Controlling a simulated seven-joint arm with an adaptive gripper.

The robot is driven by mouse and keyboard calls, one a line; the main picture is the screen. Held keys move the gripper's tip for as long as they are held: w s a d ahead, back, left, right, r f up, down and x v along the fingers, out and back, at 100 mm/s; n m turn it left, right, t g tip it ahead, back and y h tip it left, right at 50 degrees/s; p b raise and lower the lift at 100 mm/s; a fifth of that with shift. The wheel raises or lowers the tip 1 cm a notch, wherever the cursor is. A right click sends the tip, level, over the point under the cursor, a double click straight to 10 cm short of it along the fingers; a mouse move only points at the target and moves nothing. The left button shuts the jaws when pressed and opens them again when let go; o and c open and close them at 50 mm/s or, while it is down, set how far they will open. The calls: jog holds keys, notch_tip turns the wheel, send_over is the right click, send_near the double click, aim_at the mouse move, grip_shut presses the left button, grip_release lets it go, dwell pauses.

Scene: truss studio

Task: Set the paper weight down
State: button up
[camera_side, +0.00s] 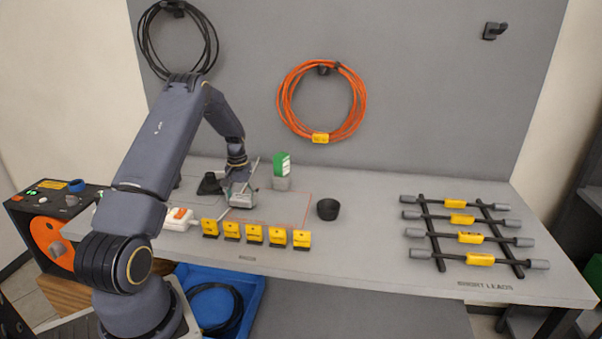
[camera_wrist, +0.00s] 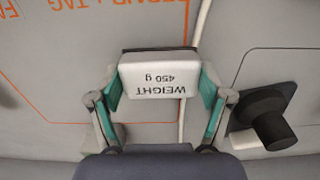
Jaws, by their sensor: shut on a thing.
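The paper weight (camera_wrist: 157,80) is a white block with a dark far edge, printed "WEIGHT 450 g", upside down in the wrist view. My gripper (camera_wrist: 160,92) is shut on it, with a teal pad against each side. In the side view my gripper (camera_side: 241,198) is low over the table's left part, at the left of the orange-outlined area (camera_side: 290,224). The weight is hard to separate from the fingers there. A thin white cable (camera_wrist: 203,22) runs behind the weight in the wrist view. I cannot tell whether the weight touches the cable or table.
Several yellow tags (camera_side: 254,234) stand along the front. A black cup (camera_side: 328,209) is right of the outline, and a green-and-white box (camera_side: 282,164) is behind it. A black cone-like piece (camera_wrist: 268,118) is near my gripper. Cables on a rack (camera_side: 437,252) lie at right.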

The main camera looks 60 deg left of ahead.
jog(key=shift+f, duration=0.2)
jog(key=o, duration=1.5)
jog(key=shift+o, duration=0.2)
